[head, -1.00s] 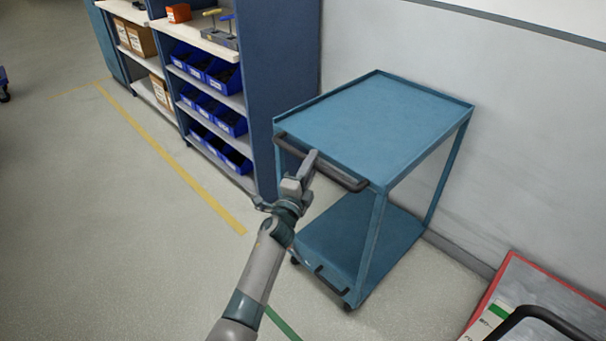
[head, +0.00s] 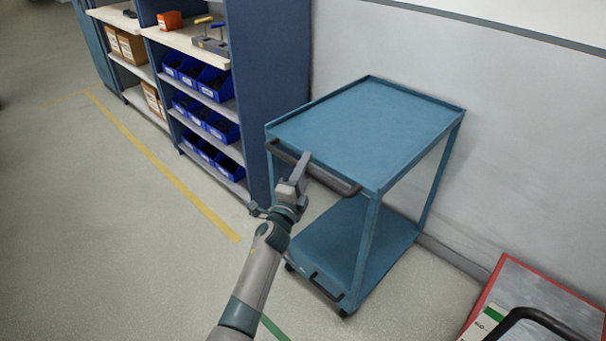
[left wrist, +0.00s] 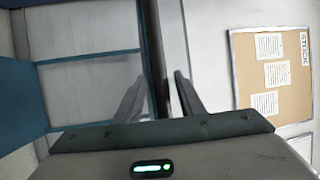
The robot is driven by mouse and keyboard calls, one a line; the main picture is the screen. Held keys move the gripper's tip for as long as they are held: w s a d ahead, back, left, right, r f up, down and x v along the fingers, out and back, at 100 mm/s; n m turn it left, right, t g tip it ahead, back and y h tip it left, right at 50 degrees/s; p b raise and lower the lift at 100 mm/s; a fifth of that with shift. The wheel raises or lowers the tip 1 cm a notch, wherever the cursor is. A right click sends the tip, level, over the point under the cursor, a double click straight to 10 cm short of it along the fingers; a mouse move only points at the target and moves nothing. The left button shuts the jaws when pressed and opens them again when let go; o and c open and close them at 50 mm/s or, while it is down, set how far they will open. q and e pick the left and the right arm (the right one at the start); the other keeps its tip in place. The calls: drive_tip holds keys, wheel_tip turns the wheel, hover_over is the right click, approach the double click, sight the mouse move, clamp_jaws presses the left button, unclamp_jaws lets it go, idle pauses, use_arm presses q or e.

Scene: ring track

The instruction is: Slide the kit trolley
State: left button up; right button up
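The kit trolley is a blue two-shelf cart; its top tray (head: 375,125) and lower shelf (head: 345,245) are both empty. It stands upright near the wall, and a dark bar handle (head: 335,182) runs along its near side. My left gripper (head: 298,168) is at this handle, its fingers overlapping the bar in the head view. In the left wrist view the two fingers (left wrist: 160,95) stand apart, with a dark upright strip behind the gap. My right gripper is not in view.
A blue shelf unit (head: 265,75) with blue bins (head: 210,125) stands left of the trolley. A red-edged panel (head: 530,300) and a dark curved bar (head: 545,318) are at lower right. A notice board (left wrist: 272,65) hangs on the wall. The floor left of the yellow line (head: 165,165) is clear.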

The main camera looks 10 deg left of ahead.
use_arm(q)
drive_tip(key=shift+s, duration=0.15)
drive_tip(key=shift+s+a+f, duration=0.15)
drive_tip(key=shift+s+a, duration=0.1)
drive_tip(key=shift+s, duration=0.25)
drive_tip(key=v, duration=1.6)
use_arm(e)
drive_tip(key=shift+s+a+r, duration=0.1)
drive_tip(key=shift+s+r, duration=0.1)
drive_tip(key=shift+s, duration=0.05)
use_arm(q)
drive_tip(key=shift+f, duration=0.1)
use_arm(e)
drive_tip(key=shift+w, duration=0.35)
